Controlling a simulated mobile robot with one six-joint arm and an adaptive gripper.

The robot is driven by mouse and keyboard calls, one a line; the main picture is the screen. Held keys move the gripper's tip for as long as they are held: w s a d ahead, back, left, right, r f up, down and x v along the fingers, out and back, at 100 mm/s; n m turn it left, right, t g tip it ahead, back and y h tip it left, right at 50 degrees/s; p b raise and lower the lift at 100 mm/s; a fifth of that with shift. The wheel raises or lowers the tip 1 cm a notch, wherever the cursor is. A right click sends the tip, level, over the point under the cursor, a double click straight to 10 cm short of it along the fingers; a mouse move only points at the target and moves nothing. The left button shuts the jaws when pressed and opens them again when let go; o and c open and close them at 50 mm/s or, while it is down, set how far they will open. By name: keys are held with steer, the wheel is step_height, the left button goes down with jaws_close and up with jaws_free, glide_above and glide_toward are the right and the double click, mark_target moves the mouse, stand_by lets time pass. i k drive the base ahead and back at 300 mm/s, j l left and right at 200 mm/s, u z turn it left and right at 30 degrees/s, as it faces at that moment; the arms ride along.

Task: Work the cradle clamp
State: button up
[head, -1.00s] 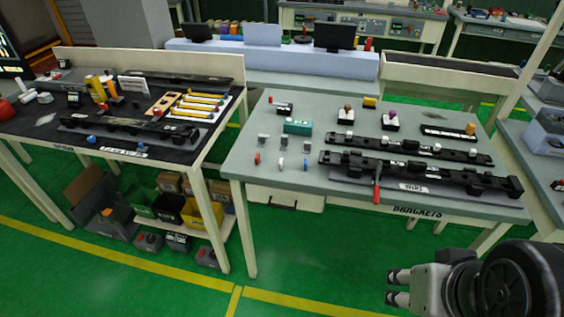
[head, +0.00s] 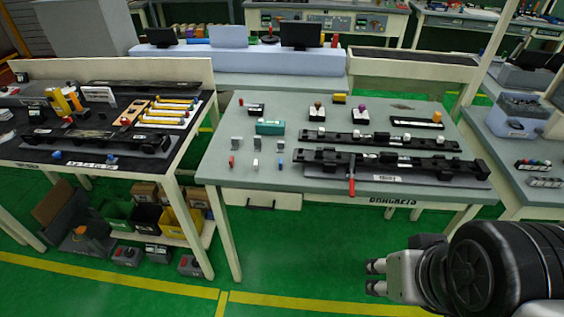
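My gripper (head: 376,278) is at the lower right, over the green floor in front of the brackets table. Its two fingers are apart with nothing between them. A long black cradle fixture (head: 440,169) lies along the table's front edge. A red lever (head: 352,184), which looks like the clamp's handle, hangs down from it over the edge. The lever is well above and left of my gripper in the picture, not touched. A second black bar (head: 405,144) lies behind the fixture. The clamp's jaw is too small to make out.
The grey table (head: 230,165) carries small clips, a teal box (head: 270,127) and several coloured knobs. A dark-topped table (head: 30,150) stands at left, with bins (head: 180,220) beneath. Another table with a blue-grey bin (head: 515,118) is at right. The floor in front is clear.

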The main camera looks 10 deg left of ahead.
mark_target(351, 181)
steer(key=i+l+u, duration=0.6)
steer(key=l, duration=0.25)
steer(key=i, duration=0.1)
